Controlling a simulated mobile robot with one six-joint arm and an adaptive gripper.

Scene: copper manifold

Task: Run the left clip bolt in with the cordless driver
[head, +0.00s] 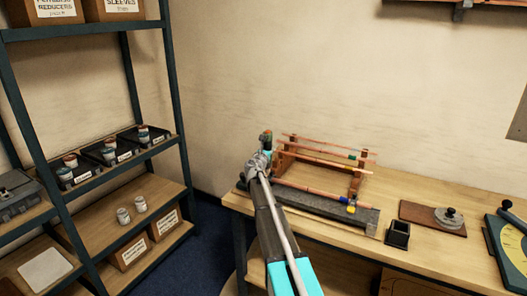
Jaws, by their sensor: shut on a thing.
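The copper manifold (322,162) stands on the workbench, with several thin copper pipes running between upright wooden supports on a grey base (330,203). My gripper (264,153) is at the left end of the manifold, seen from behind along my arm. My gripper and arm hide the left support's lower part. The left clip bolt and the driver's tip cannot be made out, so I cannot tell whether they touch.
A shelf rack (95,152) with bins stands left, across a floor gap.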

